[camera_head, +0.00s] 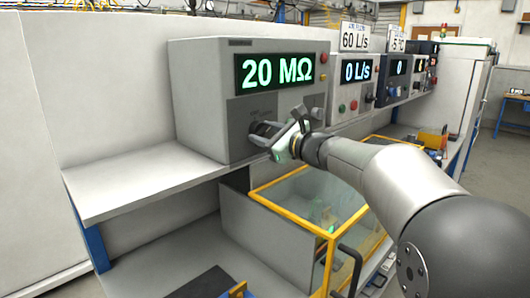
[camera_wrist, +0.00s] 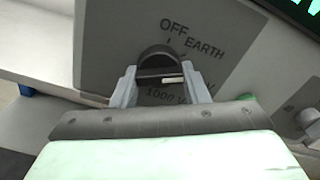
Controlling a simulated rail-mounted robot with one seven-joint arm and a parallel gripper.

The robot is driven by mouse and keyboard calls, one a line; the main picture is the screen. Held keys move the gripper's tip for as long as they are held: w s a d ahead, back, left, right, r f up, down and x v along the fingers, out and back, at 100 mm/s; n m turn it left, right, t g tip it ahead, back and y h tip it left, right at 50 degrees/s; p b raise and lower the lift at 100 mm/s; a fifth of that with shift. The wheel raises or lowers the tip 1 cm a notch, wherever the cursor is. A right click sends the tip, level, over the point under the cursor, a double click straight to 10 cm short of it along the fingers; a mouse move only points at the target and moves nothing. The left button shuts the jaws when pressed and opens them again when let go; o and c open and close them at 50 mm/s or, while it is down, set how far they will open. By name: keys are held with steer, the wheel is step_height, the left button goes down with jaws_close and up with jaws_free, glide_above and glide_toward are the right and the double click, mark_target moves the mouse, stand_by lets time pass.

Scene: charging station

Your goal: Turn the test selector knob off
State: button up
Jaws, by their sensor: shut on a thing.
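The tester is a grey box (camera_head: 205,95) on a shelf, with a green display reading 20 MΩ (camera_head: 277,71). Its dark round selector knob (camera_wrist: 158,58) sits on the front panel, with OFF, EARTH and 1000 V printed around it; other print is partly hidden. A white mark on the knob points right, away from OFF, toward a partly hidden "V". My gripper (camera_wrist: 160,80) has one finger on each side of the knob and is shut on it. In the head view, my gripper (camera_head: 270,134) reaches the panel from the right and hides most of the knob.
A yellow-framed clear case (camera_head: 300,200) stands below my gripper. Another unit reading 0 L/s (camera_head: 357,71) stands to the right, with more units beyond. A second control (camera_wrist: 308,122) shows at the wrist view's right edge. The shelf (camera_head: 130,183) is bare at left.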

steer(key=n+b, duration=0.4)
steer(key=b, duration=0.1)
steer(key=n+b, duration=0.2)
steer(key=b, duration=0.1)
steer(key=shift+w+d+f+n, duration=0.1)
steer(key=shift+f+n, duration=0.15)
steer(key=shift+n, duration=0.05)
steer(key=n+b, duration=0.4)
steer(key=shift+r, duration=0.15)
steer(key=shift+r+n+b, duration=0.2)
steer(key=shift+n+b, duration=0.8)
steer(key=shift+n, duration=0.1)
steer(key=shift+r, duration=0.1)
steer(key=o, duration=1)
